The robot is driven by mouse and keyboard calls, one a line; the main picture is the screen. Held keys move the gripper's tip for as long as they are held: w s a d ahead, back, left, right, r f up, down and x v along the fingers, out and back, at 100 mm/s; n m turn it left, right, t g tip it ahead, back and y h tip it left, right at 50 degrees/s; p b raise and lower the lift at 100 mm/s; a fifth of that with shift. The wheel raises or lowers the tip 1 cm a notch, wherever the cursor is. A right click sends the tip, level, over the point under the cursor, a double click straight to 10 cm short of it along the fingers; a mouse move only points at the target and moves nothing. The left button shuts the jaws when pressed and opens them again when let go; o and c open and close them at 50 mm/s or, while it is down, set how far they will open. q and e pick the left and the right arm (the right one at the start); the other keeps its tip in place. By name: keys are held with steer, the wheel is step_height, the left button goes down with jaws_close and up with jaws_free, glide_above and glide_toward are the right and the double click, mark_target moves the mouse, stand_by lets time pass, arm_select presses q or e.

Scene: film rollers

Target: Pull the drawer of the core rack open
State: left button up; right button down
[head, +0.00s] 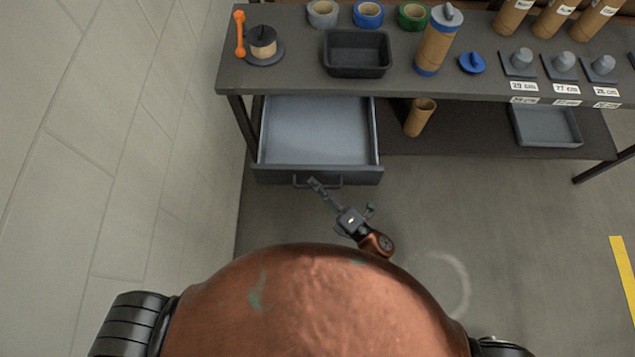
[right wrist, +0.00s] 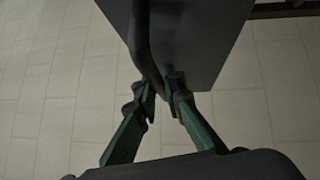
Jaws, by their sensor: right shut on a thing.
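The drawer (head: 318,131) under the left end of the dark table is pulled well out, and its pale inside shows empty. Its front carries a dark bar handle (head: 331,184). My right gripper (head: 316,185) is at the handle, near its middle. In the right wrist view its two green-sided fingers (right wrist: 162,92) are shut on the dark handle (right wrist: 141,45), with the grey drawer front (right wrist: 195,40) behind. My left gripper is out of view.
The table top (head: 290,80) above holds a black tray (head: 357,54), tape rolls, a cardboard tube with blue ends (head: 437,42) and labelled pegs. A cardboard core (head: 420,117) and a grey tray (head: 545,126) are on the lower shelf. A wall stands close at left. The floor in front is clear.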

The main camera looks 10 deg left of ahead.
steer(key=c, duration=2)
jaws_free()
steer(key=shift+s+d, duration=0.1)
steer(key=shift+d, duration=0.05)
steer(key=v, duration=1.1)
steer(key=shift+s+d, duration=0.2)
steer(key=shift+d, duration=0.1)
